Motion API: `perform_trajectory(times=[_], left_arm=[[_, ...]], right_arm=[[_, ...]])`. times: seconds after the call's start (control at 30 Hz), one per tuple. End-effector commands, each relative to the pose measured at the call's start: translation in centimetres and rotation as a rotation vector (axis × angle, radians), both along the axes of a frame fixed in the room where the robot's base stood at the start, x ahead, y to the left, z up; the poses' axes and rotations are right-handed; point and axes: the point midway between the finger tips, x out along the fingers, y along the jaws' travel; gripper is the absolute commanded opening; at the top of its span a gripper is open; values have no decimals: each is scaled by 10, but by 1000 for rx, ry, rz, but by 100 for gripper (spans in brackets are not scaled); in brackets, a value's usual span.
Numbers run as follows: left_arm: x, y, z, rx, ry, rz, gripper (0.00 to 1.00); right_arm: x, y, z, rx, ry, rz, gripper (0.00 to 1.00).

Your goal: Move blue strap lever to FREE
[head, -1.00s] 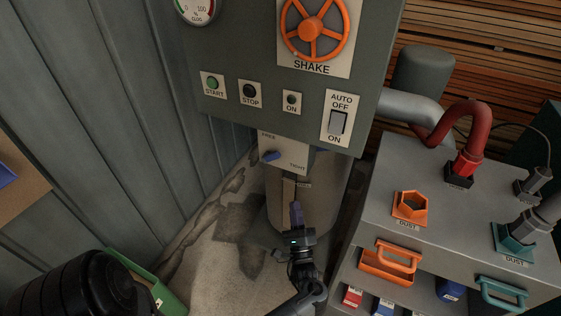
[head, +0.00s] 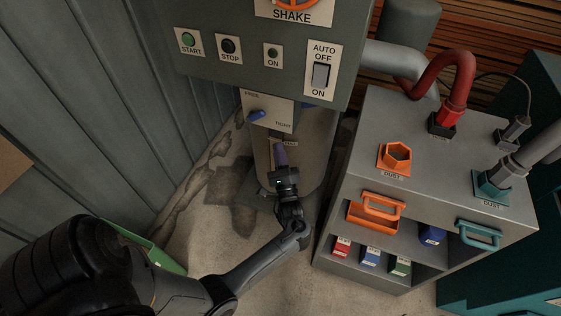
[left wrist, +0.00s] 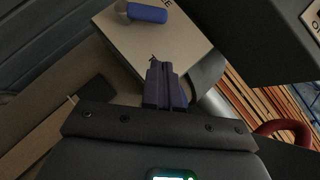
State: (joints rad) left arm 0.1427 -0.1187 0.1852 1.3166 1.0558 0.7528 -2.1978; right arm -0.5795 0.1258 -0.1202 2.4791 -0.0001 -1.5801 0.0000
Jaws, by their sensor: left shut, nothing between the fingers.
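The blue strap lever (head: 257,116) is on a pale plate (head: 270,104) below the control panel. The plate reads FREE at its upper left and TIGHT at its lower right. In the left wrist view the lever (left wrist: 147,13) shows as a blue handle with a grey rounded end. My left gripper (head: 280,148) is below and slightly right of the lever, apart from it. Its purple fingers (left wrist: 165,75) are closed together with nothing between them, and the tips overlap the plate's lower edge in the wrist view. My right gripper is not in view.
The grey panel above has START, STOP and ON controls and an AUTO/OFF/ON switch (head: 321,75). A grey cabinet (head: 445,150) with a red hose (head: 440,85) and an orange handle (head: 384,202) stands to the right. A corrugated wall (head: 80,110) is on the left.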

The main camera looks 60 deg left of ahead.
Motion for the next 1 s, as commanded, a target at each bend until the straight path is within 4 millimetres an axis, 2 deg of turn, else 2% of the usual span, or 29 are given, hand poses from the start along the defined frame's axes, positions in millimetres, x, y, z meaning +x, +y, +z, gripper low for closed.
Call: perform_trajectory(times=[0.1,0.27,0.4,0.7,1.0], left_arm=[[7,19,12,4,-3,0,0],[16,40,27,3,-3,0,0],[7,49,41,1,-1,0,0],[1,58,55,0,-1,1,0],[0,59,55,0,0,0,0]], right_arm=[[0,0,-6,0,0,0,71],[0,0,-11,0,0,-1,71],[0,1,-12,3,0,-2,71],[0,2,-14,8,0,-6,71],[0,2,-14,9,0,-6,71]])
